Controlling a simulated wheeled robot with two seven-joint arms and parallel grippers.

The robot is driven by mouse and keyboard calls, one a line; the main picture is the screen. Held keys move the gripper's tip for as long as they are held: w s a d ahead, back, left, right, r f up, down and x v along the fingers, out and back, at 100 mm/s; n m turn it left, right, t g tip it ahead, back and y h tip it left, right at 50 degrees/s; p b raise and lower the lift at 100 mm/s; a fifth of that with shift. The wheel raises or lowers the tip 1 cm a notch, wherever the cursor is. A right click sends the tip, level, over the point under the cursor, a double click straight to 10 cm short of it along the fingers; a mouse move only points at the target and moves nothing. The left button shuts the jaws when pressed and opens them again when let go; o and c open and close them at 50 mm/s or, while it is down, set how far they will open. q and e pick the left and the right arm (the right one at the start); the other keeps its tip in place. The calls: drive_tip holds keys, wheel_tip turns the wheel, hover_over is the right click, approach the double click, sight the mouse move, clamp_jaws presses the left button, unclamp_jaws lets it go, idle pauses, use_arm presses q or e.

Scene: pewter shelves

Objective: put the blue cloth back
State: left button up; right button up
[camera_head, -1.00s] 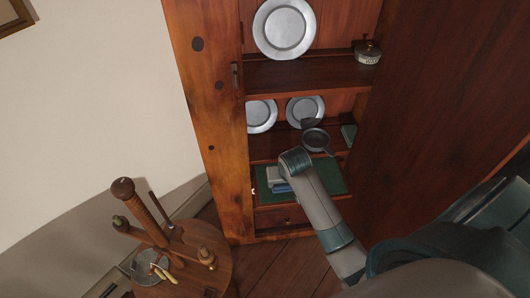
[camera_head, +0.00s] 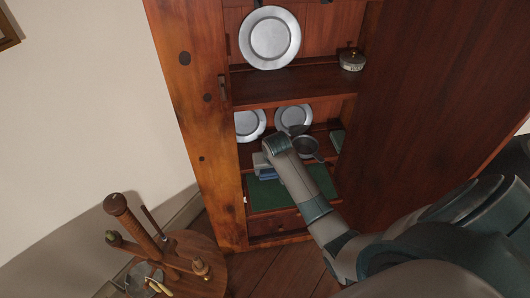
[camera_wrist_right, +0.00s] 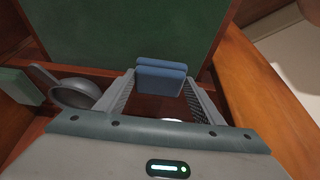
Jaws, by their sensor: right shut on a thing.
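The blue cloth (camera_head: 267,173) is a small folded blue pad. My right gripper (camera_head: 263,164) is shut on it in front of the lower part of the cupboard, over the back left of the green-topped board (camera_head: 290,192). In the right wrist view the cloth (camera_wrist_right: 160,78) sits between the two fingertips, with the green surface (camera_wrist_right: 125,30) behind it. I cannot tell exactly how high the cloth is above the board. My left gripper is not in view.
A dark pan (camera_head: 306,147) and a green block-like thing (camera_head: 337,140) are on the lower shelf, right of my gripper. Pewter plates (camera_head: 250,124) lean behind. A lidded pot (camera_head: 352,60) stands above. A round wooden table (camera_head: 205,272) stands at the left.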

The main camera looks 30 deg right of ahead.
drive_tip(key=w, duration=0.1)
drive_tip(key=w+d, duration=0.1)
drive_tip(key=w, duration=0.1)
drive_tip(key=w+d, duration=0.1)
drive_tip(key=shift+w, duration=0.4)
drive_tip(key=shift+w+d+r+p, duration=0.1)
drive_tip(key=shift+w+d+p, duration=0.15)
drive_tip(key=shift+w, duration=0.5)
drive_tip(key=shift+w+d+p, duration=0.15)
drive_tip(key=shift+w+d, duration=0.2)
drive_tip(key=shift+w, duration=0.35)
drive_tip(key=shift+w+d, duration=0.15)
drive_tip(key=shift+w, duration=0.15)
drive_tip(key=shift+s+f+p, duration=0.1)
drive_tip(key=shift+f+p, duration=0.2)
drive_tip(key=shift+f, duration=0.55)
drive_tip(key=o, duration=1.2)
drive_tip(key=shift+f, duration=0.1)
